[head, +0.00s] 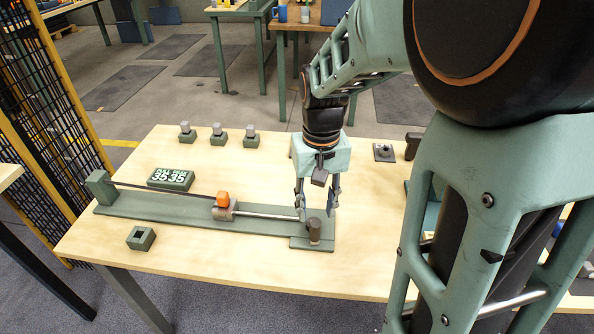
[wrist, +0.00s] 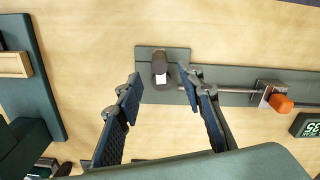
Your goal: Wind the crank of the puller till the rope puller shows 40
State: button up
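The rope puller is a long green base (head: 150,207) with an end post (head: 100,186) at left. A dark rope runs from the post to a carriage with an orange block (head: 223,198); a metal rod leads on to the right end. The crank (head: 314,231) is a dark upright cylinder there, also in the wrist view (wrist: 160,64). The green display block (head: 171,180) shows 35; its other marks are hard to read. My gripper (head: 317,204) points down, open and empty, over the crank end. In the wrist view its fingertips (wrist: 158,84) lie either side of the crank; contact cannot be told.
Several small green blocks, some with grey pegs (head: 218,133), stand at the back of the table (head: 200,264). A hollow green block (head: 141,238) sits at front left. A small dark square device (head: 384,152) lies at right. A black mesh fence stands left.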

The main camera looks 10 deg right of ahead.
aim_at(316, 223)
notch_tip(316, 223, down, 7)
jog(key=shift+f+b, duration=0.1)
jog(key=shift+b, duration=0.5)
grip_shut()
